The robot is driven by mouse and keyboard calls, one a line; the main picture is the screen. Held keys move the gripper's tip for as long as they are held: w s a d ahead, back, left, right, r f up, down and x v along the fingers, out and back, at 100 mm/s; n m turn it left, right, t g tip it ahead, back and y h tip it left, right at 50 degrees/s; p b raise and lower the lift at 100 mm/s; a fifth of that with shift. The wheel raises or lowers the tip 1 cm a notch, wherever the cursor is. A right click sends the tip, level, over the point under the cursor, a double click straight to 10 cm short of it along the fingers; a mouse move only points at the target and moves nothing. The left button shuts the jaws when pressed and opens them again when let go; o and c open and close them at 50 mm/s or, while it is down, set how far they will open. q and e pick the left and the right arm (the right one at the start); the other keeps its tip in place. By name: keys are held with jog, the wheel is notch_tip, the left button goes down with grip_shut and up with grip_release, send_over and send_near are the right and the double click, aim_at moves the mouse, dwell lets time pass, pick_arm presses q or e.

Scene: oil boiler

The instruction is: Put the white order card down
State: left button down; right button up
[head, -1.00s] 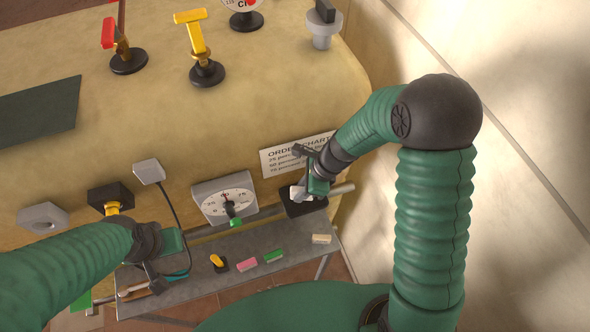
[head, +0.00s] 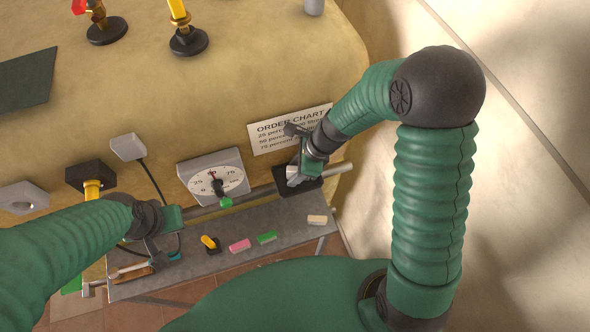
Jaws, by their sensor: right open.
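A small white piece (head: 293,172), which looks like the white order card, shows at the black holder (head: 312,186) at the right end of the shelf. My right gripper (head: 298,178) is open right over this holder, pointing down beside the white piece. The gripper hides part of it, so I cannot tell whether they touch. My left gripper (head: 152,262) is low at the left end of the shelf, near a brown-orange item (head: 130,272). Its fingers are too small and dark to tell their state.
The grey shelf (head: 215,255) carries a yellow-and-black piece (head: 209,243), a pink block (head: 240,246), a green block (head: 267,238) and a cream block (head: 317,220). A dial gauge (head: 213,177) and the order chart (head: 280,131) are on the tan boiler behind. A pipe (head: 335,170) runs behind the holder.

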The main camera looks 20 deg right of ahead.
jog(key=v, duration=1.1)
jog(key=s+d+f+n+t+h, duration=0.15)
jog(key=s+n, duration=0.25)
jog(key=n, duration=0.7)
jog(key=s+d+f+n+g+h, duration=0.1)
jog(key=s+d+n+h, duration=0.2)
jog(key=n, duration=0.8)
notch_tip(320, 180, down, 10)
jog(key=b, duration=0.9)
jog(key=shift+s+a+b, duration=0.4)
jog(key=shift+a, duration=0.05)
jog(key=shift+r+t, duration=0.1)
jog(key=shift+t, duration=0.15)
